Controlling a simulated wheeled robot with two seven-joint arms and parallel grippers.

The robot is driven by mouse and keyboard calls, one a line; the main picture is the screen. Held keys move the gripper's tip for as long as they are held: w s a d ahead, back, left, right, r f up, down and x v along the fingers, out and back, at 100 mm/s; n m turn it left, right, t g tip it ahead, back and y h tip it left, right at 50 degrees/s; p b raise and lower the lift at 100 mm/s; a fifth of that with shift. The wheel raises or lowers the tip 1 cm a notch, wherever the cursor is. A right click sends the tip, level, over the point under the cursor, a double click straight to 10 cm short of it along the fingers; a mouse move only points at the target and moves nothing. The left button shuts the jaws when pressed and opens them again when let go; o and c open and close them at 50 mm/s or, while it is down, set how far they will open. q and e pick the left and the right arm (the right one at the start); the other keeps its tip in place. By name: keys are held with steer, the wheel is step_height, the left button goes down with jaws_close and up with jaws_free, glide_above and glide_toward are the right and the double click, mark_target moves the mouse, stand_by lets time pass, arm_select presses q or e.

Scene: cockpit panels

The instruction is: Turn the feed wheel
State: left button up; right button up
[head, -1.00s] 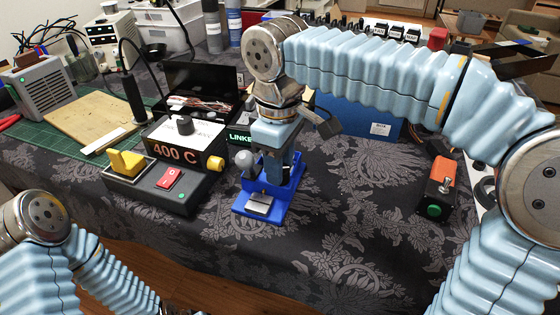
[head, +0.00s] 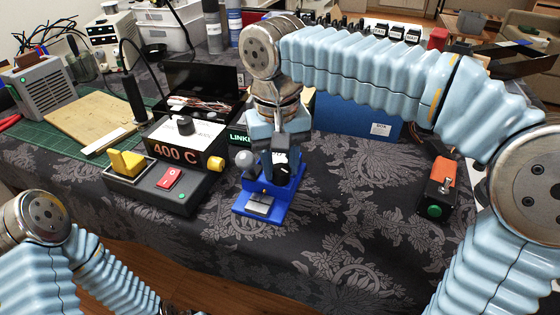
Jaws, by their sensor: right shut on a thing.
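A blue stand (head: 291,193) with a silver plate (head: 259,204) on its front sits on the dark patterned tablecloth. A grey round knob (head: 244,160) shows at its left side. My right gripper (head: 282,172) points down at the stand's upper part, in front of its blue back, and is shut on a part there. I take this part to be the feed wheel, but the fingers and wrist hide most of it. My left arm comes in at the lower left, over the floor in front of the table; its gripper is not visible.
A black heater unit (head: 188,200) with a "400 C" display, red switch and yellow knob stands close on the left. An orange-black box (head: 438,190) with a green button lies to the right. A blue box (head: 355,117) stands behind. Bare cloth lies between.

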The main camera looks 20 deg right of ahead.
steer(key=shift+m, duration=0.6)
steer(key=o, duration=1)
steer(key=shift+o, duration=0.2)
